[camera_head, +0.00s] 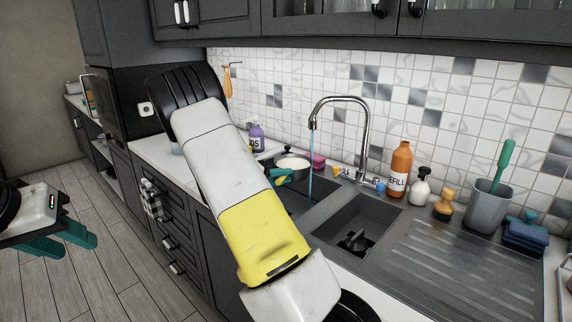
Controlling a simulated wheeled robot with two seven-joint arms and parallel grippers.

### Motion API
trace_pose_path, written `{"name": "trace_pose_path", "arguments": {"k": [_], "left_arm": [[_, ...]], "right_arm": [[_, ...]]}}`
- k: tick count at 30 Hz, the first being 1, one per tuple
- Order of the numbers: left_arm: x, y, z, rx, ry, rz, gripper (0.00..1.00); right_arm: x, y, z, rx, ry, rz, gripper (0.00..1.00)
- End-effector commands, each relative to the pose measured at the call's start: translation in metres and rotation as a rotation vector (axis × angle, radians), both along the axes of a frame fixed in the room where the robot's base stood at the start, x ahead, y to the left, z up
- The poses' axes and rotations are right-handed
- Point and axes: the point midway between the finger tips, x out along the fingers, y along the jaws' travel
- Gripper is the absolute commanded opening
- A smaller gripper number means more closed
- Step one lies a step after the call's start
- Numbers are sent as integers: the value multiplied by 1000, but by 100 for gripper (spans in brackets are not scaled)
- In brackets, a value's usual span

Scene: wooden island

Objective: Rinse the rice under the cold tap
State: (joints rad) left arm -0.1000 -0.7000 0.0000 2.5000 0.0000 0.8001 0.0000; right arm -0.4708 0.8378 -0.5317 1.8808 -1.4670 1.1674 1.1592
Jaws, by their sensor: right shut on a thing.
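A light pan (293,161) with pale contents, which look like rice, is by the left basin. Its far side and base are partly hidden. My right arm crosses the middle of the view, and my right gripper (282,175), mostly hidden behind it, shows teal fingertips shut at the pan's near left side, where the handle is. The curved chrome tap (343,99) pours a thin blue stream (310,165) into the sink, just right of the pan in the picture. A blue tap knob (381,187) is at right, an orange one (337,170) at left. My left gripper (80,243) is open and empty above the floor.
A second basin (372,214) and ribbed drainer (455,268) lie to the right. Behind stand an orange refill bottle (399,166), soap dispenser (420,188), wooden brush (444,204), grey cup (488,206) with a green brush, and blue sponges (526,234). A purple bottle (257,135) stands at left.

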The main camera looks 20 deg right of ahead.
Motion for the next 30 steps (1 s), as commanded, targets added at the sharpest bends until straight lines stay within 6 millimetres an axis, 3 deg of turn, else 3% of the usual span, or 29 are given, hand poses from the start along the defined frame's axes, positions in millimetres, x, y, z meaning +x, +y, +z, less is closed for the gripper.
{"name": "trace_pose_path", "arguments": {"k": [8,30], "left_arm": [[0,0,0,0,0,0,36],[0,0,0,0,0,0,36]], "right_arm": [[0,2,3,-2,-2,0,0],[-17,41,46,-1,-3,1,0]]}}
